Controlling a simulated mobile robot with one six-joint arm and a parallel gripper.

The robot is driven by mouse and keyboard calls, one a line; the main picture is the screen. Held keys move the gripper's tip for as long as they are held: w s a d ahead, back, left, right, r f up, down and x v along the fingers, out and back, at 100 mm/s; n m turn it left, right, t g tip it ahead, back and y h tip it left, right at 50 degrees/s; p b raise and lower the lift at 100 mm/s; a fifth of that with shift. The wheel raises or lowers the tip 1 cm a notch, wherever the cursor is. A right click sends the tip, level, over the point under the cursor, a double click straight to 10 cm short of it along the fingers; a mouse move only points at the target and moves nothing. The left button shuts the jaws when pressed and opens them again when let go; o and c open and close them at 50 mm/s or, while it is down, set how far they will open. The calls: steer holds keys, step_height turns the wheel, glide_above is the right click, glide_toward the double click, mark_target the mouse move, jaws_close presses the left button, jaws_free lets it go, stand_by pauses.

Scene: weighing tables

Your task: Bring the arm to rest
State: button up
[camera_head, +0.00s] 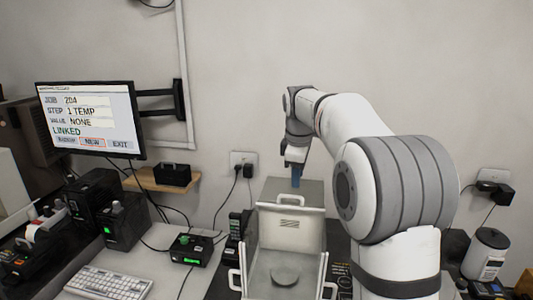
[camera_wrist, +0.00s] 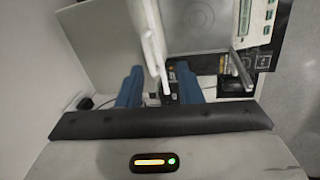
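My arm reaches in from the right in the head view and bends down over the back of a weighing balance. My gripper (camera_head: 296,182) points down just above and behind the balance's white-framed shield (camera_head: 290,208). In the wrist view my gripper (camera_wrist: 160,72) has its two blue fingers apart, with a gap between them. A white edge of the shield (camera_wrist: 150,45) shows between the fingers; I cannot tell whether it touches either. Nothing is visibly held. The round pan (camera_head: 285,275) inside the balance is bare.
A monitor (camera_head: 90,118) on a wall arm reads "LINKED". A keyboard (camera_head: 108,283), a black device with a green display (camera_head: 190,250) and a small shelf (camera_head: 150,181) stand left. A white canister (camera_head: 485,254) stands right. The wall behind is close; air above is free.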

steer(key=s+f+m, duration=0.3)
steer(key=s+m, duration=0.1)
steer(key=s, duration=0.7)
steer(key=s+f+m, duration=0.4)
steer(key=s+m, duration=0.1)
steer(key=s, duration=0.6)
steer(key=s+f+m+t, duration=0.1)
steer(key=s+f+m, duration=0.3)
steer(key=s, duration=0.7)
steer(key=shift+s+d+m+y, duration=0.15)
steer(key=shift+d+m+y, duration=0.15)
steer(key=shift+d, duration=0.05)
